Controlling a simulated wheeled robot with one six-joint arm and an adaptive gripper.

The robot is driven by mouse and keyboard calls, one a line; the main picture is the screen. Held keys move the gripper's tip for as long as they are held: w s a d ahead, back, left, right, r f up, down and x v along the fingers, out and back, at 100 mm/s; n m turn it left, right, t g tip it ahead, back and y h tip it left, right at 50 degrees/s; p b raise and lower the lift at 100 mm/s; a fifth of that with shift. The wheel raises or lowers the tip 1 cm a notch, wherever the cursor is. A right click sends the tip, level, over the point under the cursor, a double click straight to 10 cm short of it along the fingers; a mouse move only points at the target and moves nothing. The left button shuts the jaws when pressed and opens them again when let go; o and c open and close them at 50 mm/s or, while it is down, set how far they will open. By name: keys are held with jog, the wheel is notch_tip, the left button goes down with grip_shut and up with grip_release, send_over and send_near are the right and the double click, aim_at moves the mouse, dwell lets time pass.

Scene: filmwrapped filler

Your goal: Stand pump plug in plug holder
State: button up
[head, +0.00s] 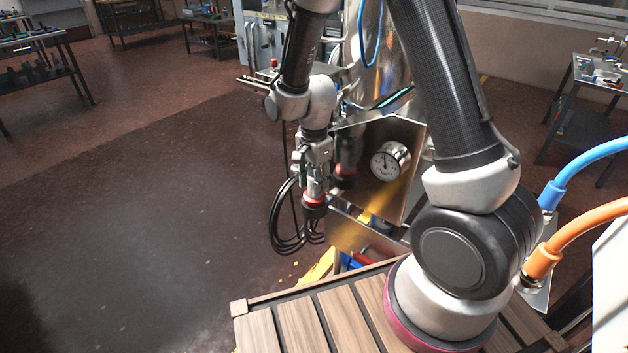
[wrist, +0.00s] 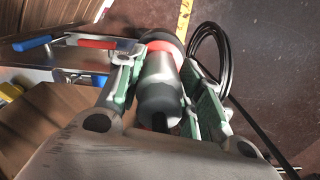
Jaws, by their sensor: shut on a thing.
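The pump plug (wrist: 160,72) is a grey metal cylinder with a black rear part and a red and black ring at its far end. My gripper (wrist: 165,85) is shut on it, with green-lined fingers on both sides. In the head view my gripper (head: 316,172) points down, and the plug (head: 314,195) hangs below it with its red ring showing. A black coiled cable (head: 286,222) hangs beside the plug; it also shows in the wrist view (wrist: 222,60). I cannot make out the plug holder for certain in either view.
A metal box with a round gauge (head: 390,160) stands just right of my gripper. A slatted wooden deck (head: 310,325) is in front. Blue and orange hoses (head: 588,215) are at the right. The floor (head: 130,230) at the left is open.

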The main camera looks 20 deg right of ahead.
jog(key=shift+f, duration=0.3)
dwell(0.6)
jog(key=o, duration=1.3)
